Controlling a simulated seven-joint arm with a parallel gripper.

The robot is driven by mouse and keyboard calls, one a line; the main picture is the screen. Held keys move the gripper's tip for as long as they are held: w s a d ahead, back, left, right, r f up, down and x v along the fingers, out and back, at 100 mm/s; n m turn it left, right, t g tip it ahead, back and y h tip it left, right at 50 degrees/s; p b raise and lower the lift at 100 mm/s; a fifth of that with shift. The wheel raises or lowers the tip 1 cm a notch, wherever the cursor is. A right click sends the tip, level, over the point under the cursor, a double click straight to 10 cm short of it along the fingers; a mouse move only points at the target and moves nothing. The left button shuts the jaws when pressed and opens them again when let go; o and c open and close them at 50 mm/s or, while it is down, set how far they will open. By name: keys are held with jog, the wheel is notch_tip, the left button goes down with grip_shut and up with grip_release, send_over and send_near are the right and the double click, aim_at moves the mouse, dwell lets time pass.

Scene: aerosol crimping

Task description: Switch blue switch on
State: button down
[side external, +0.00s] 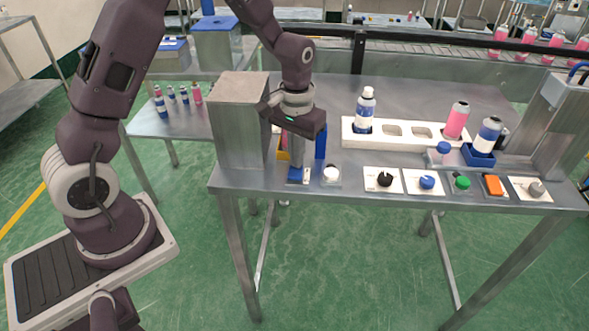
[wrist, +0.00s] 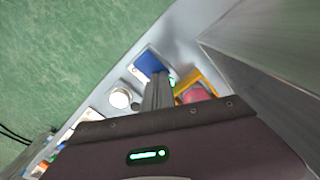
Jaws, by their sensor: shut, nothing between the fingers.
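A blue switch (side external: 296,174) on a pale base sits near the front edge at the left end of the metal table. It also shows in the wrist view (wrist: 150,62) as a blue square on a white plate. My gripper (side external: 295,162) points down, right over the switch, with its fingers together and nothing held. In the wrist view the fingertips (wrist: 158,78) reach the near edge of the blue square and hide part of it. I cannot tell whether they touch it, nor which way the switch is set.
A white round knob (side external: 331,173) is just right of the switch. Black (side external: 384,179), blue (side external: 427,182) and green (side external: 462,182) knobs follow along the front edge. A tall metal box (side external: 238,115) stands close on the left. A yellow-edged holder (wrist: 205,80) is beside the fingers.

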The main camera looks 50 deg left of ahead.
notch_tip(320, 180, up, 10)
jog(key=shift+r, duration=0.25)
dwell(0.8)
jog(key=s+d+r+m+t, duration=0.1)
jog(key=s+d+r+t, duration=0.2)
jog(key=s+r, duration=0.75)
jog(key=s+d+m+t, duration=0.1)
jog(key=s+m+t, duration=0.1)
jog(key=s, duration=1.1)
jog(key=shift+f+t, duration=0.3)
